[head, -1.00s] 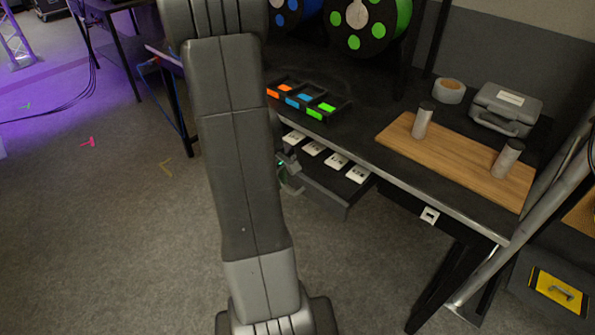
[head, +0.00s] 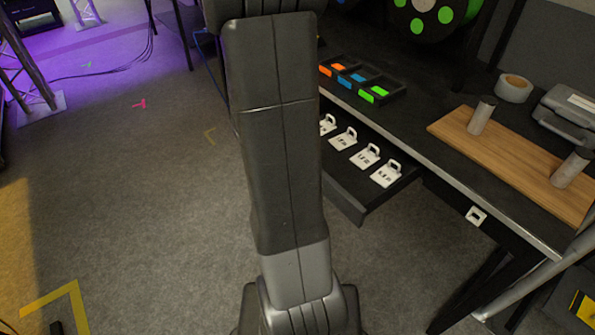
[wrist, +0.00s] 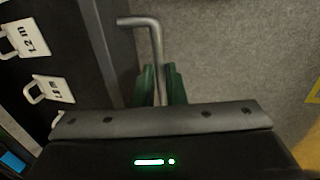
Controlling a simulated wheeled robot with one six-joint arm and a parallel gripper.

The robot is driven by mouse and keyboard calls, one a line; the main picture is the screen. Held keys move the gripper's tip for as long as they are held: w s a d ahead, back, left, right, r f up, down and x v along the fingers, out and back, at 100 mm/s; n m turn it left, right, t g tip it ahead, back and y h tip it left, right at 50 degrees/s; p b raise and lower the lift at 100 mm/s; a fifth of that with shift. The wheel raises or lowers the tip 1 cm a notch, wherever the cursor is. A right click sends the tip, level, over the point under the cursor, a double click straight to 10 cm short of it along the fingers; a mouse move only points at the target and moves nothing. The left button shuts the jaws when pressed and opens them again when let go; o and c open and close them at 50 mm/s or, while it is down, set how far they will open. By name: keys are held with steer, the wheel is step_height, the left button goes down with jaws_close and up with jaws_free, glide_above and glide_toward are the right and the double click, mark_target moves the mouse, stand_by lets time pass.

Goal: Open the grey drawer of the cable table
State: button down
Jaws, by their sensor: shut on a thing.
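The grey drawer (head: 388,202) stands pulled out from under the cable table (head: 440,178), with a row of white tags (head: 387,174) inside it. My arm covers its left part and its handle in the head view. In the wrist view the bent grey handle (wrist: 157,48) stands off the drawer front (wrist: 118,55). My gripper (wrist: 161,84) is shut on the handle, with a green finger on each side of the bar. In the head view my gripper is hidden behind my arm.
A divided tray (head: 362,84) with coloured pieces, a wooden board (head: 520,155) with two cylinders, a tape roll (head: 514,88) and a grey case (head: 568,112) are on the tabletop. A white tag (head: 476,216) hangs under the right edge.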

steer(key=c, duration=1.5)
jaws_free()
steer(key=r+p, duration=0.1)
steer(key=r, duration=0.3)
steer(key=s+a+r+p, duration=0.1)
steer(key=r, duration=0.4)
steer(key=a+r+p, duration=0.1)
steer(key=r, duration=0.3)
steer(key=shift+s+a+r, duration=0.1)
steer(key=shift+s+r, duration=0.2)
steer(key=shift+s, duration=0.05)
steer(key=f+b, duration=0.1)
steer(key=f, duration=0.3)
steer(key=w+d+f+b, duration=0.1)
steer(key=f, duration=0.4)
steer(key=d+f+b, duration=0.1)
steer(key=f, duration=0.3)
steer(key=shift+w+d+f, duration=0.1)
steer(key=shift+w+f, duration=0.2)
steer(key=shift+w, duration=0.05)
steer(key=shift+w+d, duration=0.1)
